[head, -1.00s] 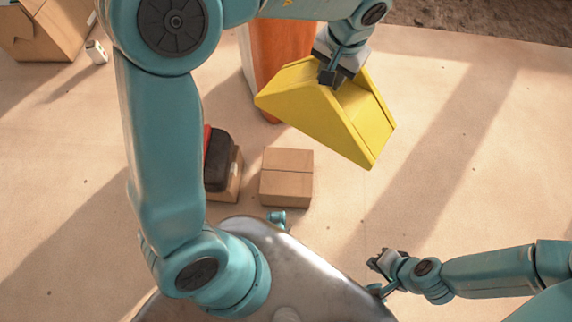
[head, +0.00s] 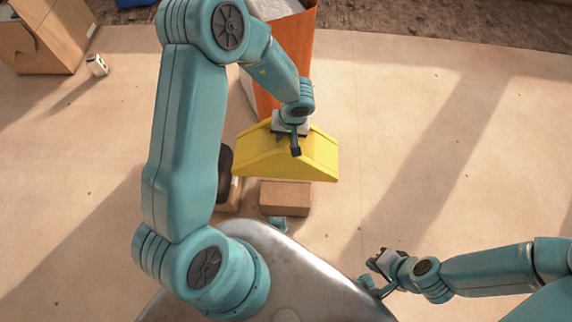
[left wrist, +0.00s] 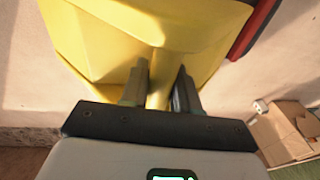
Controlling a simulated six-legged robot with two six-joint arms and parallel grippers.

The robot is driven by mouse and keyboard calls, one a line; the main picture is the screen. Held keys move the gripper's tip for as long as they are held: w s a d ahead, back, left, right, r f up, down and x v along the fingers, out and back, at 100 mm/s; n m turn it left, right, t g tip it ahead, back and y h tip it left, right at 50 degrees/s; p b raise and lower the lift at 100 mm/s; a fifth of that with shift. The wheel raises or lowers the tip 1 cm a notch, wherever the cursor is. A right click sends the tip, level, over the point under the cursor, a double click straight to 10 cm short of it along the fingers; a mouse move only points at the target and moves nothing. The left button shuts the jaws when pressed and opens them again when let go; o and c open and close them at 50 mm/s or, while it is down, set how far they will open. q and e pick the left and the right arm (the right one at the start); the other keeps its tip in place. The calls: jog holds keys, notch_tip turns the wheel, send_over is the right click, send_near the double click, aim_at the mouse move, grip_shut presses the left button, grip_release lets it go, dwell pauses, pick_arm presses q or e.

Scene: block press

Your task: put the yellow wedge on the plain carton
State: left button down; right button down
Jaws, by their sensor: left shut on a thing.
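The yellow wedge (head: 290,157) hangs in my left gripper (head: 292,140), which is shut on its upper ridge. The wedge also fills the top of the left wrist view (left wrist: 100,45), between the two fingers (left wrist: 162,88). The plain carton (head: 285,197) is a small brown box on the ground, seen just below the wedge in the head view; the wedge hides its back part. I cannot tell whether the wedge touches it. My right gripper (head: 380,265) is at the lower right, away from both; its jaws look apart and empty.
Another carton with a dark thing (head: 225,172) on it stands left of the plain carton, partly behind my left arm. A tall orange bin (head: 303,50) stands behind the wedge. A large open carton (head: 45,35) and a small white block (head: 97,65) are far left. The right ground is clear.

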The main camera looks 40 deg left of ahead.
pick_arm(q)
notch_tip(320, 180, down, 15)
jog(key=b, duration=0.9)
notch_tip(320, 180, down, 5)
jog(key=b, duration=0.3)
jog(key=shift+r, duration=0.1)
jog(key=c, duration=0.8)
grip_release()
jog(key=shift+f, duration=0.2)
jog(key=shift+c, duration=0.2)
jog(key=shift+r, duration=0.1)
